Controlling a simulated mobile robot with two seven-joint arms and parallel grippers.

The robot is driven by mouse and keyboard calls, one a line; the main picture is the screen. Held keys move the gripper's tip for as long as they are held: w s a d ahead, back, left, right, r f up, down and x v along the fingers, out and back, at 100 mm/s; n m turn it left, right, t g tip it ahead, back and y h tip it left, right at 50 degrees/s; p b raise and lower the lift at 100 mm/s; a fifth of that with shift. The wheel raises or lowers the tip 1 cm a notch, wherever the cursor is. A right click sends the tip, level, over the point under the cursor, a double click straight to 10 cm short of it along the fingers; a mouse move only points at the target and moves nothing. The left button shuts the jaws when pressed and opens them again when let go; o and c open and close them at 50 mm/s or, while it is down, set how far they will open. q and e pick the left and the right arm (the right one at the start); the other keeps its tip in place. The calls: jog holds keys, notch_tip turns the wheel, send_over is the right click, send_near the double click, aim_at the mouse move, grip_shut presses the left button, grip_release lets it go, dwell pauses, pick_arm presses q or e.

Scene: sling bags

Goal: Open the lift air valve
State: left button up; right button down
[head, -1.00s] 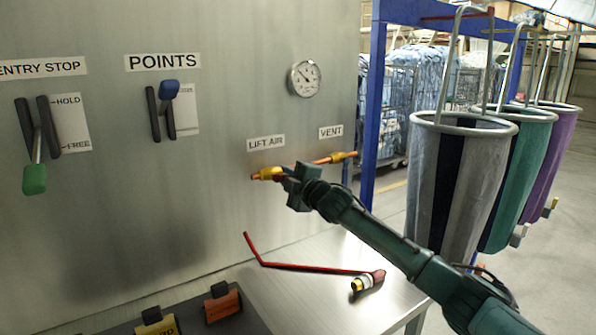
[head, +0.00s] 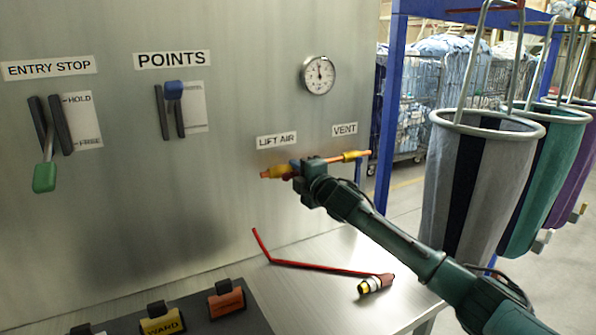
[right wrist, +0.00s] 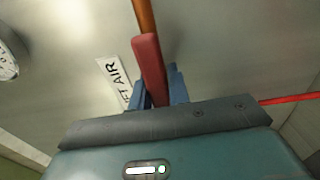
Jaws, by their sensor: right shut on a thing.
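The lift air valve (head: 279,171) is a yellow body on a copper pipe, under the LIFT AIR label (head: 276,140). My right gripper (head: 297,169) is at the valve and covers part of it. In the right wrist view, its blue fingers (right wrist: 158,92) are shut on a red lever handle (right wrist: 148,62). The handle appears roughly in line with the copper pipe (right wrist: 144,16). The pressure gauge (head: 318,75) above shows its needle pointing about straight up. My left gripper is not in view.
The yellow vent valve (head: 350,156) is just right of my right gripper. A bent red rod (head: 320,267) with a white and yellow end lies on the metal table (head: 330,300). Sling bags (head: 470,180) hang at the right. ENTRY STOP and POINTS levers are at the left.

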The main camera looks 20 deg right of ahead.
jog(key=c, duration=1.3)
grip_release()
jog(key=shift+s, duration=0.1)
pick_arm(q)
jog(key=b, duration=0.1)
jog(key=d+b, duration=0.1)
jog(key=b, duration=0.1)
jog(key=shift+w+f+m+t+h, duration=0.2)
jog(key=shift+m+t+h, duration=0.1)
pick_arm(e)
jog(key=s, duration=0.8)
jog(key=s+d, duration=0.1)
jog(key=s, duration=0.4)
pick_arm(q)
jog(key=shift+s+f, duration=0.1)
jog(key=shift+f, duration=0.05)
